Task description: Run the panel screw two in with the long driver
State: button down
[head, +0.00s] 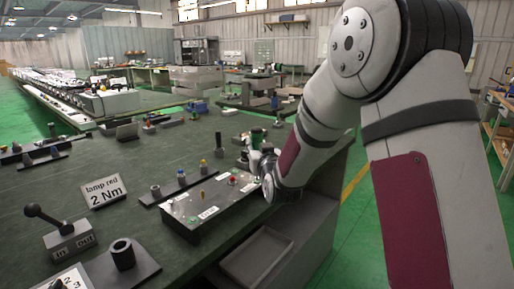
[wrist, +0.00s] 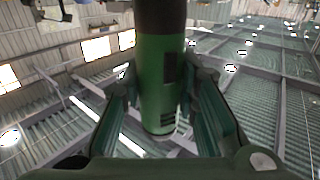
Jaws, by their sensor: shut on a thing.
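My gripper (wrist: 163,92) is shut on a green cylindrical driver body with a black upper end, the long driver (wrist: 160,75), which stands between the two fingers in the wrist view. In the head view my gripper (head: 262,160) is over the right far end of the grey panel box (head: 190,222), and a green part of the driver (head: 258,136) shows just above it. The panel box carries a red button (head: 233,180), small lamps and white labels. The driver's tip and panel screw two cannot be made out; my arm covers the box's right end.
A "lamp red 2 Nm" sign (head: 103,191) and a rack with coloured pegs (head: 181,184) stand left of the box. An in/out lever block (head: 69,241) and a black holder (head: 121,262) are at front left. An open grey tray (head: 257,254) sits below the table edge.

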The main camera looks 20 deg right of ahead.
aim_at(258, 132)
jog(key=shift+r, duration=0.2)
jog(key=shift+r+p, duration=1.05)
jog(key=shift+r, duration=1.35)
